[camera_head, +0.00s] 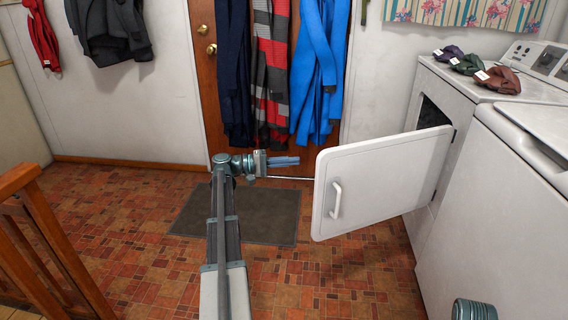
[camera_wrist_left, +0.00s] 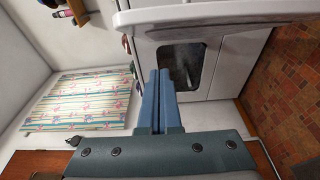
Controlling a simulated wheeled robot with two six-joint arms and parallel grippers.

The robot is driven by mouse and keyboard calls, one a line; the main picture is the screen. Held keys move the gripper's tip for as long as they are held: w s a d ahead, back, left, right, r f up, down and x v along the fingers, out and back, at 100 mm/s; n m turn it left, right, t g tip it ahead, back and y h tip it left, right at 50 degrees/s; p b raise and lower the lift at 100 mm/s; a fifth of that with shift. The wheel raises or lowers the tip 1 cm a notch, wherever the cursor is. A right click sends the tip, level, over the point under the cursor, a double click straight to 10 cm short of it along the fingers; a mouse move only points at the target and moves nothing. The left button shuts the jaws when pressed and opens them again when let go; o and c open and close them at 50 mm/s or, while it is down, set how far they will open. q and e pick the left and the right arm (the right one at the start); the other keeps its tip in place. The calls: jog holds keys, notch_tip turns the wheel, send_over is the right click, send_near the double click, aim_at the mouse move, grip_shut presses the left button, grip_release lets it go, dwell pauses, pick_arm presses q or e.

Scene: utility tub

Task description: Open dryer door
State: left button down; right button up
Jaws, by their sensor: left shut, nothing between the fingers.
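The white dryer door (camera_head: 385,180) stands wide open, swung out from the dryer (camera_head: 440,100) in the head view. Its outer face, with the white handle (camera_head: 336,200), shows to me. The dark dryer opening (camera_head: 432,114) is partly hidden behind the door; it also shows in the left wrist view (camera_wrist_left: 182,66). My left gripper (camera_head: 296,160) is shut and empty, just left of the door's free edge, with a small gap between them. Its blue fingers (camera_wrist_left: 156,98) point toward the dryer front in the left wrist view.
A white washer (camera_head: 510,190) stands beside the dryer at the right. Several dark knit items (camera_head: 498,80) lie on the dryer top. Coats (camera_head: 320,65) hang on the brown door behind. A wooden railing (camera_head: 50,240) is at the left. Floor around the grey mat (camera_head: 240,215) is clear.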

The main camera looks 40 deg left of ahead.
pick_arm(q)
jog(key=w+d, duration=0.1)
jog(key=d, duration=0.5)
jog(key=shift+w+d, duration=0.4)
